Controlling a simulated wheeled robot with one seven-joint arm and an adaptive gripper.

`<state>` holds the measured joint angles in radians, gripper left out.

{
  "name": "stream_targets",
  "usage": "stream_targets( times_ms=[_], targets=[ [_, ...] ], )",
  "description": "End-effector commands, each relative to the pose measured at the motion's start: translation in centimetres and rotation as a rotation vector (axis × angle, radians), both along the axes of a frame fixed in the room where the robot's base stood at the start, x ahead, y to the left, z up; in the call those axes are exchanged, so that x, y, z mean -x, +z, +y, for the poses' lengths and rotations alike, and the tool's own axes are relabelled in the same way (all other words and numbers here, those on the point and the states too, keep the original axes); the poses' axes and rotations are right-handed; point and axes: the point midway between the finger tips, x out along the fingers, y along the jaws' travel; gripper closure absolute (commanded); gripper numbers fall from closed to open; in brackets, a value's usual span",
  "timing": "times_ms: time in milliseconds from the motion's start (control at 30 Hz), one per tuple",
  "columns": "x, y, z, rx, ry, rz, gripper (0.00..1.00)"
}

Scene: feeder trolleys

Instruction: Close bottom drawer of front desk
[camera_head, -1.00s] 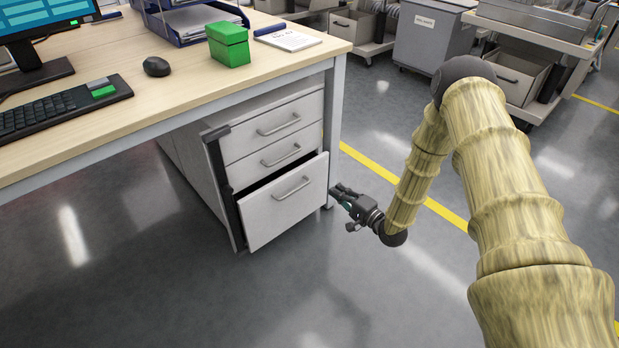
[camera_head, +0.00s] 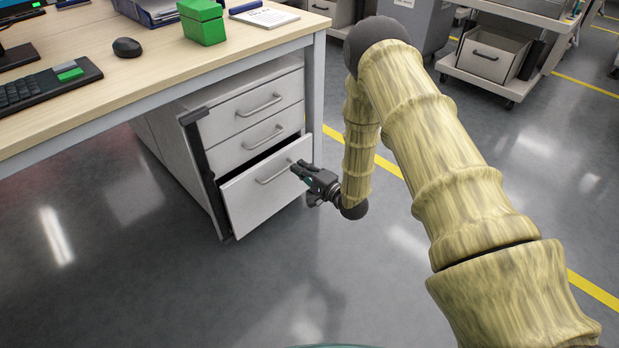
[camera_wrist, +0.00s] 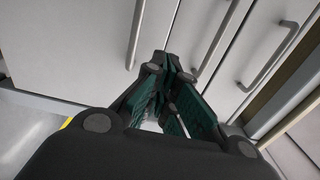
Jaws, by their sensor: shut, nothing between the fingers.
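The white drawer unit (camera_head: 193,155) stands under the desk (camera_head: 142,103). Its bottom drawer (camera_head: 252,203) sticks out a little, with a dark gap above its front; the two drawers above are flush. My gripper (camera_head: 296,168) is shut and empty, at the right part of the bottom drawer's front, by the right end of its handle (camera_head: 272,176). In the wrist view my gripper (camera_wrist: 165,62) points at the white drawer fronts, with handles on both sides of the fingertips. I cannot tell whether the fingertips touch the drawer.
A green box (camera_head: 203,24), a mouse (camera_head: 127,47) and a keyboard (camera_head: 45,88) lie on the desktop. The desk's leg (camera_head: 315,95) stands right of the drawer unit. A trolley (camera_head: 500,55) stands at the back right. The floor before the drawers is clear.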

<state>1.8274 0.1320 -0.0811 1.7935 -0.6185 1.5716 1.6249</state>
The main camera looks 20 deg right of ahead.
Motion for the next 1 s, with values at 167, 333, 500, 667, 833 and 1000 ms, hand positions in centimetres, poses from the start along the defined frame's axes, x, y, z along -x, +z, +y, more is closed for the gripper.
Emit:
stream_targets(
  times_ms=[167,333,500,667,833,1000],
  targets=[
    [-2.7,-0.3,1.5,0.001,0.002,-0.002,1.00],
    [-4.7,-0.3,2.5,0.000,0.001,-0.001,1.00],
    [-5.8,-0.1,3.0,0.000,0.001,0.000,1.00],
    [-6.1,0.0,3.2,-0.001,0.000,0.000,1.00],
    [-6.1,0.0,3.1,0.000,0.000,0.001,1.00],
    [-6.3,0.1,3.2,-0.002,0.000,0.001,1.00]
  ],
)
